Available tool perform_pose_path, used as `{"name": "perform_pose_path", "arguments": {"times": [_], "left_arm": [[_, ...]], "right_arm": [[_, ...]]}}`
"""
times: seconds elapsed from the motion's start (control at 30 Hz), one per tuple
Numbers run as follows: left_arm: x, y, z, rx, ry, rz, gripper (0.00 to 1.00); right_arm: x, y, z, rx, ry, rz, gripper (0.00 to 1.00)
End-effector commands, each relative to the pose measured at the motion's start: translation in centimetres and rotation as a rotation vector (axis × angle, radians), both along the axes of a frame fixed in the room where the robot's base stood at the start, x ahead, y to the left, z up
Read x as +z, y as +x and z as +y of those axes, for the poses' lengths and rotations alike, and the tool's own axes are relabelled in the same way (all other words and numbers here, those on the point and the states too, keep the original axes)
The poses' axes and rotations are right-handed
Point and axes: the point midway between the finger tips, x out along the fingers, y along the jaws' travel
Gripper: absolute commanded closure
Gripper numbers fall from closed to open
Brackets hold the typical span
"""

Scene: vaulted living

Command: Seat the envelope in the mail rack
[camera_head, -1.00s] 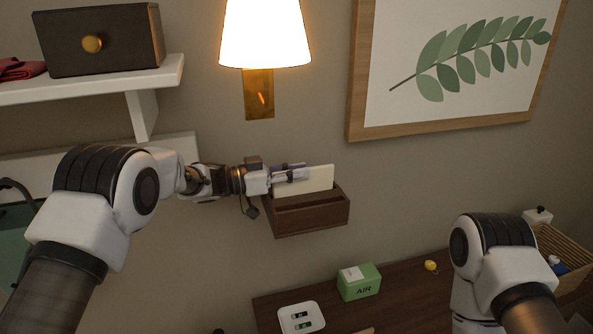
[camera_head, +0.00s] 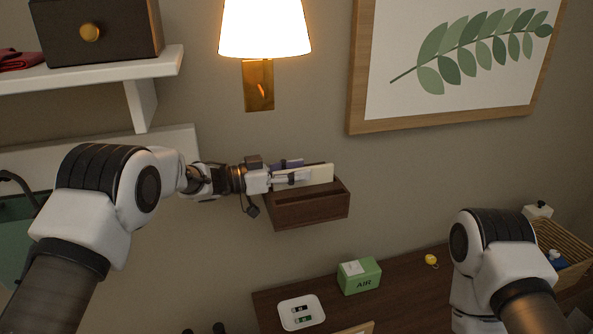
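The cream envelope (camera_head: 321,174) is held level at the wall-mounted dark wooden mail rack (camera_head: 310,213). Its lower edge is hidden behind the rack's rim, so I cannot tell how deep it sits in the slot. My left gripper (camera_head: 292,178) reaches in from the left and is shut on the envelope's left part, with one finger across its front face. A small blue-purple piece (camera_head: 288,163) shows just behind the gripper; I cannot tell what it is. My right arm shows at the lower right, but its gripper is out of view.
A lit wall lamp (camera_head: 264,35) hangs above the rack, with a framed leaf picture (camera_head: 450,60) to the right. A white shelf (camera_head: 100,73) is at upper left. Below, the desk (camera_head: 405,285) bears a green box (camera_head: 359,277) and a white tray (camera_head: 301,314).

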Motion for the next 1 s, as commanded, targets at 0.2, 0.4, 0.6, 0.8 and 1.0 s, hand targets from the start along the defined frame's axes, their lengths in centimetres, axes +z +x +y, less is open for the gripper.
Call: {"name": "perform_pose_path", "arguments": {"times": [0.2, 0.4, 0.6, 0.8, 1.0], "left_arm": [[0.1, -0.4, 1.4, 0.002, -0.001, 0.001, 0.59], [0.1, -1.7, 5.2, 0.002, -0.003, 0.001, 0.59], [0.0, -2.3, 7.1, 0.001, 0.0, 0.0, 0.59], [0.0, -2.4, 7.1, 0.0, 0.0, 0.0, 0.59], [0.0, -2.5, 7.0, 0.0, -0.003, -0.002, 0.59]], "right_arm": [[0.0, 0.0, 0.0, 0.0, 0.0, 0.0, 1.0], [0.0, 0.0, 0.0, 0.0, 0.0, 0.0, 1.0], [0.0, 0.0, 0.0, 0.0, 0.0, 0.0, 1.0], [0.0, 0.0, 0.0, 0.0, 0.0, 0.0, 1.0], [0.2, 0.0, 0.0, 0.0, 0.0, 0.0, 1.0]]}}
